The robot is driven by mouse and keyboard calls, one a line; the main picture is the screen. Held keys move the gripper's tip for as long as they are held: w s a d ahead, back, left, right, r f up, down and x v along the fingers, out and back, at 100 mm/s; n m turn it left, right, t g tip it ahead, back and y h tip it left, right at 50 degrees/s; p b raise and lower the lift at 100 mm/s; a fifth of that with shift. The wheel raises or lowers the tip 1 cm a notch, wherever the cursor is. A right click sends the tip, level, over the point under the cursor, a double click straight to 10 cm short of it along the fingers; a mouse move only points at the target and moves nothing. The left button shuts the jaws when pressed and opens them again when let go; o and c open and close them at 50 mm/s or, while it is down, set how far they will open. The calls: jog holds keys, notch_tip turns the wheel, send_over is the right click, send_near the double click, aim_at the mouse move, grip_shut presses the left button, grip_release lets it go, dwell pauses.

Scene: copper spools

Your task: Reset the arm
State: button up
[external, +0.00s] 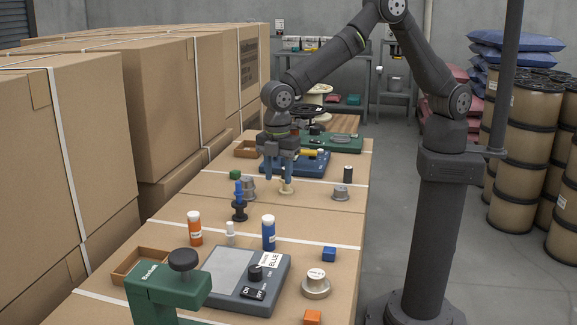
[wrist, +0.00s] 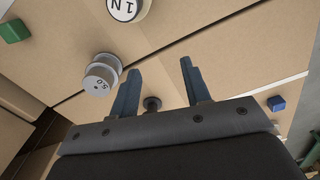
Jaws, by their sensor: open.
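My gripper (external: 281,172) hangs from my arm over the middle of the cardboard-topped table, its fingers pointing down. In the wrist view, my gripper (wrist: 160,66) has its two blue-grey fingers apart, with only tabletop between the tips. A small cream spool-like piece (external: 287,188) shows by the fingertips in the external view. A small dark round piece (wrist: 152,103) is partly hidden by the gripper body.
Nearer are an orange bottle (external: 195,229), a blue bottle (external: 268,233), a grey scale (external: 245,281) and a blue cube (external: 329,254). A blue scale (external: 308,163) lies behind. Tall boxes (external: 175,90) line the left.

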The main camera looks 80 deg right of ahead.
jog(key=shift+s+a+f, duration=0.1)
jog(key=shift+a+f, duration=0.3)
jog(key=shift+a, duration=0.3)
jog(key=shift+s+a+f, duration=0.1)
jog(key=shift+a+f, duration=0.3)
jog(key=shift+a, duration=0.25)
